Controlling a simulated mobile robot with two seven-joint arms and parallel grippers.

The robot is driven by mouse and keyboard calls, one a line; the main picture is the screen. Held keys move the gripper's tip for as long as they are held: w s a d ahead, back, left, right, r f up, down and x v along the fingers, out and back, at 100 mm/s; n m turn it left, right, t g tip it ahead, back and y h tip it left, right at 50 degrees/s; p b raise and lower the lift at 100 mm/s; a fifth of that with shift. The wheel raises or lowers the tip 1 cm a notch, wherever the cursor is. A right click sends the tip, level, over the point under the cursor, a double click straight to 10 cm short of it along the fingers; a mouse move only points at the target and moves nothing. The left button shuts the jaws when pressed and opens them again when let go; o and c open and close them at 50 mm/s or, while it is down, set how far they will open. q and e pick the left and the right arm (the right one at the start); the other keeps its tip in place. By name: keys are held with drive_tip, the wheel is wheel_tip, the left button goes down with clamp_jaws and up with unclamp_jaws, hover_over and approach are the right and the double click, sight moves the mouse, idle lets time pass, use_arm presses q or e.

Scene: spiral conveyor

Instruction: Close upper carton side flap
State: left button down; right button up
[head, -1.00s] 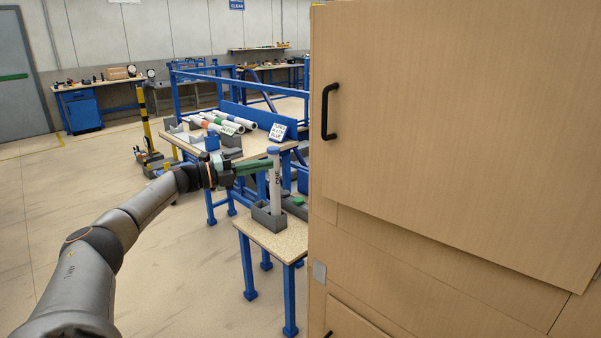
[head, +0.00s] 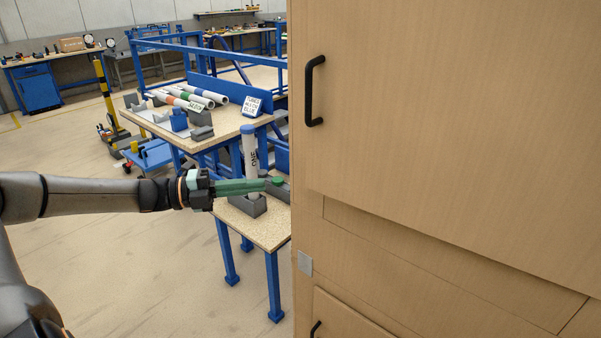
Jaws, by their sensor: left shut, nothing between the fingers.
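My left gripper (head: 262,185) reaches in from the left, its green fingers shut and pointing right, with nothing between them. Its fingertips appear in front of the lower part of a white tube with a blue cap (head: 250,150); I cannot tell whether they touch. A large light-brown panelled body (head: 450,130) with a black handle (head: 315,91) fills the right side, to the right of the gripper. I cannot make out a carton side flap for certain. My right gripper is not in view.
Behind is a blue-framed bench (head: 235,118) with several tubes. A yellow-black post (head: 104,90) stands at left. Floor at lower left is clear.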

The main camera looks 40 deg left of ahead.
use_arm(q)
drive_tip(key=b+x, duration=0.1)
drive_tip(key=x, duration=0.3)
drive_tip(key=p, duration=0.2)
approach(321, 171)
drive_tip(key=shift+x, duration=2.9)
